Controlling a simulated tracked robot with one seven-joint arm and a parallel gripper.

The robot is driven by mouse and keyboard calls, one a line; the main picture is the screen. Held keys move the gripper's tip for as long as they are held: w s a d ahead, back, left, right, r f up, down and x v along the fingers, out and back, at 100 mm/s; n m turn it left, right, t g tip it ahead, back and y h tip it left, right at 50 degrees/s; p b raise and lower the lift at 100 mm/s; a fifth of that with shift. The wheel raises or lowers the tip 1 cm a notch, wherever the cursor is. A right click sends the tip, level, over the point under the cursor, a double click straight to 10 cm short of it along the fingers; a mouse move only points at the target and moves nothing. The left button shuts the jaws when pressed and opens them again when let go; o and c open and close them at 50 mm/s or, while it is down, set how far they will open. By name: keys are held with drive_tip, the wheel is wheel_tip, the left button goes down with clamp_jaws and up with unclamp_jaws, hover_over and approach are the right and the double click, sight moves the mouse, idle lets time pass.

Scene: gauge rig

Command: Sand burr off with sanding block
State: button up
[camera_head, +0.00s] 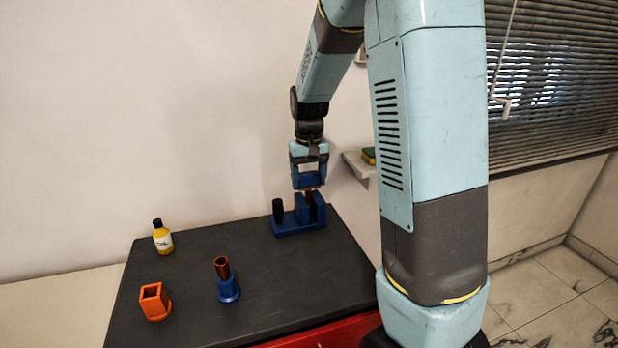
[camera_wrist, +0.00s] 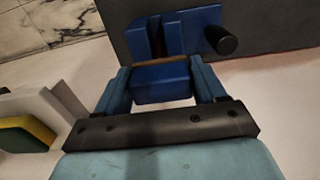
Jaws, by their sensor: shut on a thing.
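My gripper (camera_head: 309,178) is shut on the blue sanding block. In the wrist view the sanding block (camera_wrist: 162,88) sits between both fingers of my gripper (camera_wrist: 161,80), with a brown strip along its far edge. Just below it is a blue fixture (camera_head: 289,226) with two upright jaws and a black knob (camera_head: 278,210), at the back right of the dark bench. A reddish-brown piece (camera_wrist: 158,42) shows in the slot between the jaws in the wrist view. I cannot tell whether the block touches it. The burr is too small to make out.
The dark bench top (camera_head: 290,268) also holds an oil bottle (camera_head: 163,240), an orange square holder (camera_head: 153,302) and a blue stand (camera_head: 229,290) with a brown tube (camera_head: 221,266). A wall shelf (camera_head: 355,165) with a yellow-green sponge (camera_head: 368,155) is right of my gripper.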

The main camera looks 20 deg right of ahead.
drive_tip(key=shift+d, duration=0.15)
drive_tip(key=shift+d, duration=0.65)
drive_tip(key=shift+a+f, duration=0.1)
drive_tip(key=shift+a, duration=0.05)
drive_tip(key=shift+a, duration=1.5)
drive_tip(key=shift+d, duration=0.1)
drive_tip(key=shift+d, duration=1.6)
drive_tip(key=shift+a, duration=0.15)
drive_tip(key=shift+a, duration=1.55)
